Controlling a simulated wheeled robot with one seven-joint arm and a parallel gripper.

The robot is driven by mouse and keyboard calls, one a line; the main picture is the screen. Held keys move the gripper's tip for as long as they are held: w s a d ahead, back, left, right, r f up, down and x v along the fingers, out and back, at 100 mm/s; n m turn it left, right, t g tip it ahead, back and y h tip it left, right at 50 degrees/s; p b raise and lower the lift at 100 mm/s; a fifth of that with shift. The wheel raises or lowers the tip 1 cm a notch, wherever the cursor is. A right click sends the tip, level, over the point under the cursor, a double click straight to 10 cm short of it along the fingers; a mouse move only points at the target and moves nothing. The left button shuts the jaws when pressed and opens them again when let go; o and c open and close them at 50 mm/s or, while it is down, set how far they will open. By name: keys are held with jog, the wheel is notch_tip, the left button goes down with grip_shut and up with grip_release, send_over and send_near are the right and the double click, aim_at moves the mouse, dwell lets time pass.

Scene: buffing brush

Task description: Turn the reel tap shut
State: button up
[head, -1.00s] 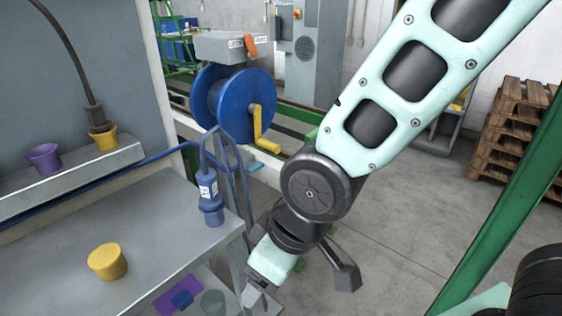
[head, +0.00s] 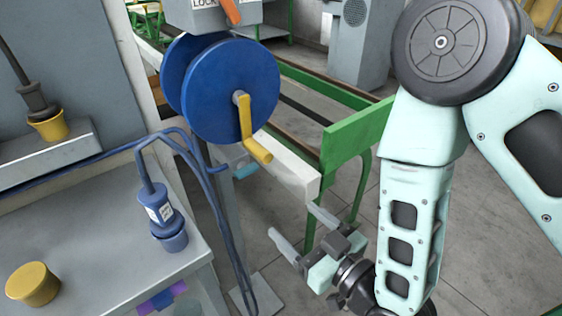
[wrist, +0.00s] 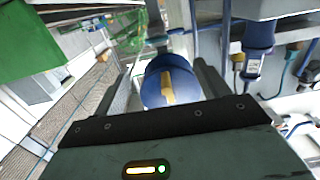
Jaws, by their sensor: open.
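The blue hose reel (head: 225,85) stands at the back with a yellow crank (head: 247,125) on its face. A small light-blue handle (head: 245,171) shows just below the reel; it may be the tap, but I cannot tell how it is turned. My gripper (head: 300,232) is open and empty, to the right of and below the handle, apart from it, with its fingers toward the upper left. In the wrist view the reel (wrist: 168,75) and its crank show between my fingers, some distance ahead; the tap is not clear there.
A grey bench (head: 90,230) at left bears a yellow cup (head: 33,284) and a blue plug in a socket (head: 165,220). Blue hoses hang beside the bench. A green frame (head: 355,135) stands behind my gripper. A grey box with an orange lever (head: 232,12) is above the reel.

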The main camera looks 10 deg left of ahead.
jog(key=b, duration=0.4)
send_near(249, 172)
jog(key=x, duration=0.9)
jog(key=shift+w+a, duration=0.15)
jog(key=shift+a, duration=0.05)
jog(key=c, duration=1)
